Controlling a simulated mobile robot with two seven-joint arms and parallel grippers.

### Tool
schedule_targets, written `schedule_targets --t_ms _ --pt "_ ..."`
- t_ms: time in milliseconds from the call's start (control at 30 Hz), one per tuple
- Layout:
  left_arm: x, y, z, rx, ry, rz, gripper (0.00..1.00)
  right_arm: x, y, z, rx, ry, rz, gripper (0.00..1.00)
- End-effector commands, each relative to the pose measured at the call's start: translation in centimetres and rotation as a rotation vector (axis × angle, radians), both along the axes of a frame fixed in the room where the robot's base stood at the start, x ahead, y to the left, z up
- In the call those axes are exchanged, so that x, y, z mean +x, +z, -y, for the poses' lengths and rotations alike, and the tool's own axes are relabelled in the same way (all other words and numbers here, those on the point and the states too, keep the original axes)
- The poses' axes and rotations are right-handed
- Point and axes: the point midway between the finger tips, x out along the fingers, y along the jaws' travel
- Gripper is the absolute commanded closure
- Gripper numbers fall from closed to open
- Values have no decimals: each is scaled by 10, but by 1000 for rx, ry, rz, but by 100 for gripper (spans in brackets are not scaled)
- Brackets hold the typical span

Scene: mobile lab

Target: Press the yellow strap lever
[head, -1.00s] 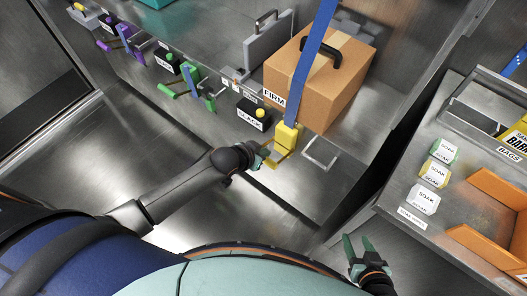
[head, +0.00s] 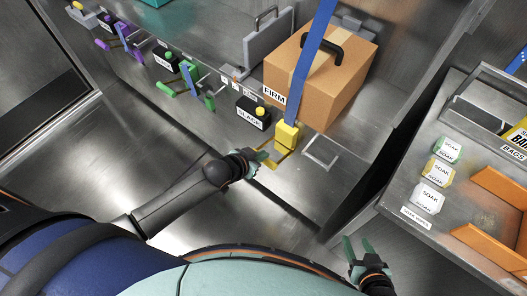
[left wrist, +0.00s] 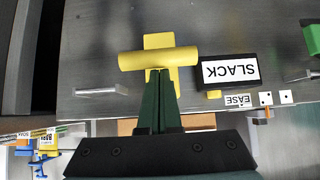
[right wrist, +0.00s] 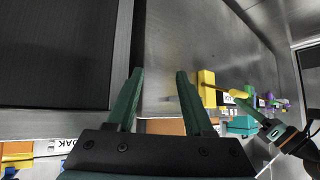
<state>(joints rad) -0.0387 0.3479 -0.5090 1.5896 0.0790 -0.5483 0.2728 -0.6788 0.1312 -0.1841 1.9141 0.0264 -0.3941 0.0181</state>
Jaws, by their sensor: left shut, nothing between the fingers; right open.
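The yellow strap lever (head: 287,136) sits at the foot of the blue strap, at the bench's front edge. In the left wrist view its crossbar (left wrist: 135,61) lies straight across in front of my fingertips. My left gripper (head: 262,156) is shut and empty; its fingertips (left wrist: 160,72) are at the bar, overlapping its near edge, but I cannot tell whether they touch. The lever also shows in the right wrist view (right wrist: 206,88). My right gripper (head: 360,245) is open and empty, low and away from the lever.
A cardboard box (head: 335,85) stands behind the lever under the blue strap (head: 309,65). A black SLACK box (head: 253,113) with a yellow button is to the left. Green (head: 192,84) and purple levers are farther left. A side counter (head: 400,190) with SOAK blocks is at right.

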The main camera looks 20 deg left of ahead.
Motion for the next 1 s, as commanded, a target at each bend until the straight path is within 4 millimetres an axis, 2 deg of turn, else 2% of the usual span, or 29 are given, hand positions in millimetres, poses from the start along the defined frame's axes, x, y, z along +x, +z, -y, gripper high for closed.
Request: schedule_targets --t_ms 33,267,500,833,1000 --pt "-3 -8 -1 -4 1 10 100 0 -7 0 0 0 0 48" --pt "-11 -26 -3 -44 1 114 100 0 -32 0 0 0 0 48" --pt "-17 -46 -6 -91 2 245 100 0 -70 -3 2 6 -5 48" --pt "-22 -70 -8 -196 4 539 100 17 -93 -33 37 67 -1 48" --pt "-23 -75 -8 -197 1 543 100 17 -102 -34 36 72 -5 48"
